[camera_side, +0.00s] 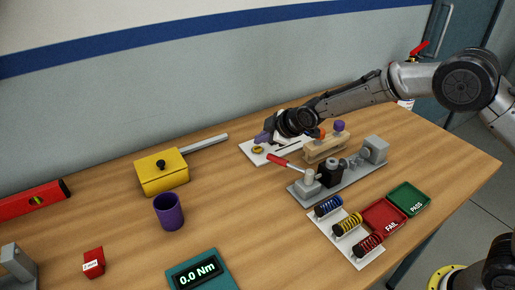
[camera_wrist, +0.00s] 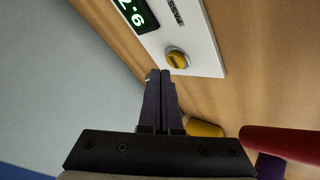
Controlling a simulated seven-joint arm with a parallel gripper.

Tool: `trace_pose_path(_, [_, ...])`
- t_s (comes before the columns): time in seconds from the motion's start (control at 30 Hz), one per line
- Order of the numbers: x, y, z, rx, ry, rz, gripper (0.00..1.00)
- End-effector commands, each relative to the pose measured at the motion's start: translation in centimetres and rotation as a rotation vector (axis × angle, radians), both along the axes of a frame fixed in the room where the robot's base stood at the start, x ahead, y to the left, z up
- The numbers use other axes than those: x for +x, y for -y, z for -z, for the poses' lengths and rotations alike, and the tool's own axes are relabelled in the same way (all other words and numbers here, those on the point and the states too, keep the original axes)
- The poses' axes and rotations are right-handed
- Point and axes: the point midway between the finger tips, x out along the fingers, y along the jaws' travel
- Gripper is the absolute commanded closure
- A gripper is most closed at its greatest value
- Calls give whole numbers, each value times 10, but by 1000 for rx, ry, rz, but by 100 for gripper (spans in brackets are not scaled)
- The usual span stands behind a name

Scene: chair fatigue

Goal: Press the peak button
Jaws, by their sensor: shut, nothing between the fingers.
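A yellow round button (camera_wrist: 177,58) sits in a ring on a white panel (camera_wrist: 207,55). It also shows in the side view (camera_side: 258,150), near the panel's left end. A display (camera_wrist: 137,12) with green digits is cut off at the top of the wrist view. In the side view my gripper (camera_side: 263,138) hangs over the panel's left part. I cannot tell the exact gap to the button.
A grey bench fixture (camera_side: 335,185) with a red lever (camera_side: 278,160) and a wooden rack (camera_side: 325,148) stand right of the panel. A yellow box (camera_side: 162,172) and purple cup (camera_side: 169,211) stand left. The table between cup and fixture is clear.

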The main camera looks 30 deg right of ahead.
Motion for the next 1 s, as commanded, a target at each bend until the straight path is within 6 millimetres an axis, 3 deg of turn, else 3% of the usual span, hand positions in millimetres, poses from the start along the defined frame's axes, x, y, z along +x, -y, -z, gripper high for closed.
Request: trace_pose_path(1.0, [0,0,12,0,0,0,100])
